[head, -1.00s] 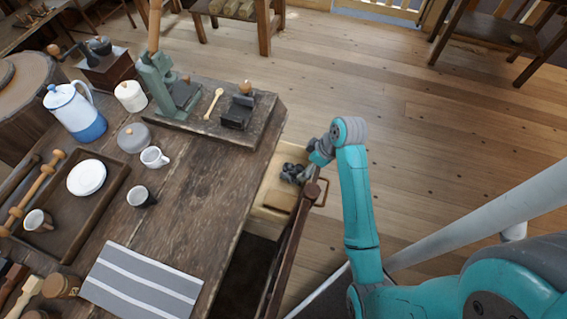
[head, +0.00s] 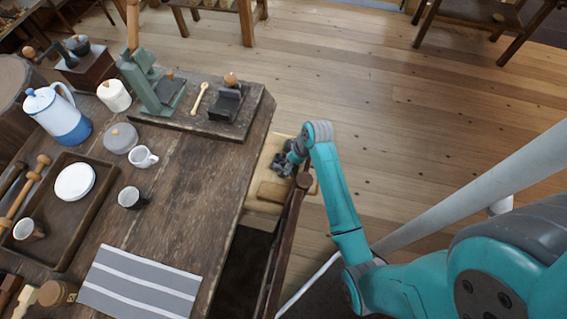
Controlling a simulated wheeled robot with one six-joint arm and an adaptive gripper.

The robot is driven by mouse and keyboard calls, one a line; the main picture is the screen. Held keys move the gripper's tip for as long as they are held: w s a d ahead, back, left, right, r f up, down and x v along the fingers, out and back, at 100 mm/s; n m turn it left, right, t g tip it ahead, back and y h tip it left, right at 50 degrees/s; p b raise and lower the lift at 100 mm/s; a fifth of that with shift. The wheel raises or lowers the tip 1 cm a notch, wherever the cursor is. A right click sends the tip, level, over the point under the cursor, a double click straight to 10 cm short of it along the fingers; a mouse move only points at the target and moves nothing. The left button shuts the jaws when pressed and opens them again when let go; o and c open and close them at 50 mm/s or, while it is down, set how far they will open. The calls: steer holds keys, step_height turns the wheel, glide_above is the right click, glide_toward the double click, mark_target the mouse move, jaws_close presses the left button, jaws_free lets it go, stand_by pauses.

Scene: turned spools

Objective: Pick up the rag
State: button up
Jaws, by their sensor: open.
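A grey cloth with white stripes (head: 139,284) lies flat on the near part of the wooden table. A brown folded-looking item (head: 272,192), which may be the rag, lies in the open pale drawer (head: 262,207) at the table's right side. I cannot tell for sure which of the two is the rag. My gripper (head: 283,165) is over the drawer, pointing down, just beyond the brown item and apart from the striped cloth. It is open. Its fingertips are small and partly unclear, and I see nothing held between them.
The wooden table (head: 185,200) carries a tray (head: 92,228) with a plate, a jug (head: 58,117), mugs and a press stand (head: 225,130).

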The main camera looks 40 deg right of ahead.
mark_target(286, 162)
steer(key=shift+w+f, duration=0.1)
steer(key=shift+f, duration=0.15)
steer(key=c, duration=0.6)
steer(key=shift+c, duration=0.2)
steer(key=shift+r, duration=0.1)
step_height(286, 162, up, 10)
steer(key=shift+f, duration=0.1)
